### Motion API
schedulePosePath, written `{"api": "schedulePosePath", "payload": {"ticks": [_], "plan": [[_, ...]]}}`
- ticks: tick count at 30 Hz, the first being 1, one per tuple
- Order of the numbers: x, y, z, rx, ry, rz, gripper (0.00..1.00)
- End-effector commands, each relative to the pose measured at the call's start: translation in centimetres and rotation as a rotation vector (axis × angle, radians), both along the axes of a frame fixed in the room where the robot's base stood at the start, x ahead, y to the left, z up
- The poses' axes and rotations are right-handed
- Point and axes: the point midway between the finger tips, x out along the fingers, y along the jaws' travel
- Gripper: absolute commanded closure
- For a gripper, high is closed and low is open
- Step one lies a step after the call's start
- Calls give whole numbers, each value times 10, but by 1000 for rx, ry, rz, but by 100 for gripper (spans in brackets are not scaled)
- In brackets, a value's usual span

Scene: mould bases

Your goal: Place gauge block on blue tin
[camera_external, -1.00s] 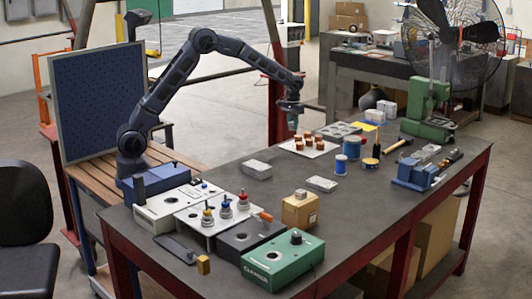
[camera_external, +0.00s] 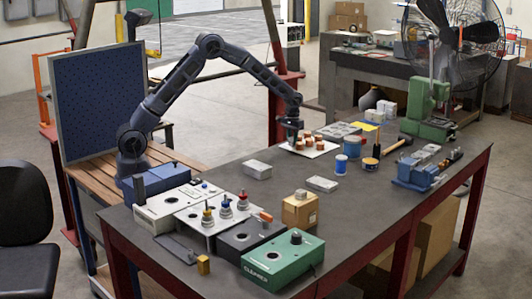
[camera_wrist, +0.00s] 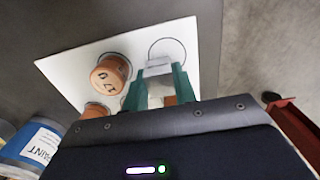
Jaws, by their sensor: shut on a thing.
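My gripper (camera_wrist: 158,82) has teal fingers shut on a pale grey block, the gauge block (camera_wrist: 158,66), low over the white board. In the external view my gripper (camera_external: 292,138) is at the board's left part; the block is too small to make out there. A blue tin (camera_external: 352,149) with a pale band stands right of the board, with a smaller blue tin (camera_external: 341,164) in front of it. A blue tin with a white "PAINT" label (camera_wrist: 34,143) shows at the lower left of the wrist view. I cannot tell whether the block touches the board.
Several orange-brown cylinders (camera_wrist: 110,74) stand on the white board (camera_wrist: 70,72), close to my fingers. A circle outline is drawn beside the block. A tin with an orange band (camera_external: 370,163), a hammer (camera_external: 398,145) and a blue vise (camera_external: 415,174) lie further right.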

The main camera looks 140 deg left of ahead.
Motion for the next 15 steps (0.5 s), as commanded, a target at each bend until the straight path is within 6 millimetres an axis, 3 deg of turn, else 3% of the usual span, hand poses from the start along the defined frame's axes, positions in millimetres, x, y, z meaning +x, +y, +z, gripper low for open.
{"api": "schedulePosePath", "payload": {"ticks": [3, 4, 7, 15], "plan": [[0, 0, -2, 0, 0, 0, 100], [0, 0, -3, -1, 0, 0, 69], [0, 0, -2, 0, 0, 0, 51], [0, 0, -2, 0, 0, 0, 51]]}}
